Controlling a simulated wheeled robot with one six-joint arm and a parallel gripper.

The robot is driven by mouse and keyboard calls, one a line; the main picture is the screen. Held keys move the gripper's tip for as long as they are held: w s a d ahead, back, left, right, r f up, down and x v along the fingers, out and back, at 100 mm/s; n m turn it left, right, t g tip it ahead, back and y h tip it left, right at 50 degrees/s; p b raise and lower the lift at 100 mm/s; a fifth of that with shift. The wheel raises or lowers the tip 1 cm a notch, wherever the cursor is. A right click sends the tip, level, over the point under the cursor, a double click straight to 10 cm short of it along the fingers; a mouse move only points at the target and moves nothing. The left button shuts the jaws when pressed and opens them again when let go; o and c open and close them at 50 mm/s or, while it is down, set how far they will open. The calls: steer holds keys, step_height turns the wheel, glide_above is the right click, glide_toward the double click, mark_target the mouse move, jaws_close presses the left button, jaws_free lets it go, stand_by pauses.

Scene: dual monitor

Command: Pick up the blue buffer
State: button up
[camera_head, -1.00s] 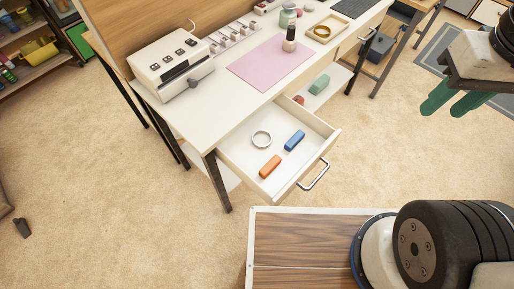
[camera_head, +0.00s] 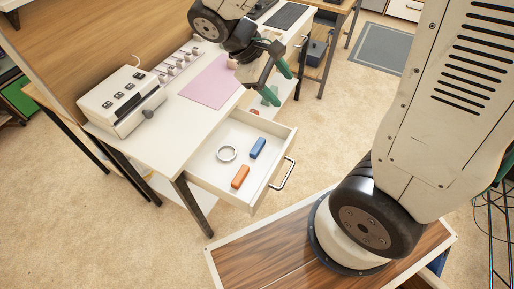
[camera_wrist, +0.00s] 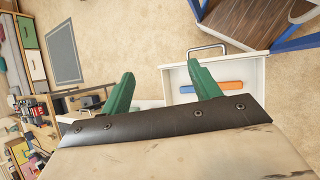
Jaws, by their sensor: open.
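The blue buffer (camera_head: 258,148), a small blue block, lies in the open white drawer (camera_head: 214,185) in the head view, near the drawer's back right. In the wrist view the blue buffer (camera_wrist: 186,89) shows partly, just beside the right green finger, with an orange block in line with it. My gripper (camera_head: 277,84) has green fingers spread apart with nothing between them. It hangs above the desk edge, up and right of the drawer in the head view. In the wrist view my gripper (camera_wrist: 160,85) is also open and empty.
An orange block (camera_head: 240,177) and a silver ring (camera_head: 226,153) lie in the same drawer. The drawer's handle (camera_head: 284,174) sticks out at the front. The desk (camera_head: 160,140) carries a white device (camera_head: 124,100) and a pink mat (camera_head: 208,83). Drawer walls surround the blocks.

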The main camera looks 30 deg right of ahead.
steer(key=w+a+f+n+t+h, duration=0.1)
steer(key=w+a+f+n+h, duration=0.2)
steer(key=f, duration=0.5)
steer(key=w+a+f+n+t+h, duration=0.1)
steer(key=w+a+f+n+h, duration=0.2)
steer(key=f, duration=0.5)
steer(key=n+t, duration=0.4)
steer(key=n, duration=0.4)
glide_toward(257, 146)
steer(key=shift+w+d, duration=0.15)
steer(key=shift+d, duration=0.3)
steer(key=shift+d+f+h, duration=0.25)
steer(key=shift+h, duration=0.05)
steer(key=x, duration=0.7)
steer(key=shift+f, duration=0.3)
steer(key=c, duration=1.3)
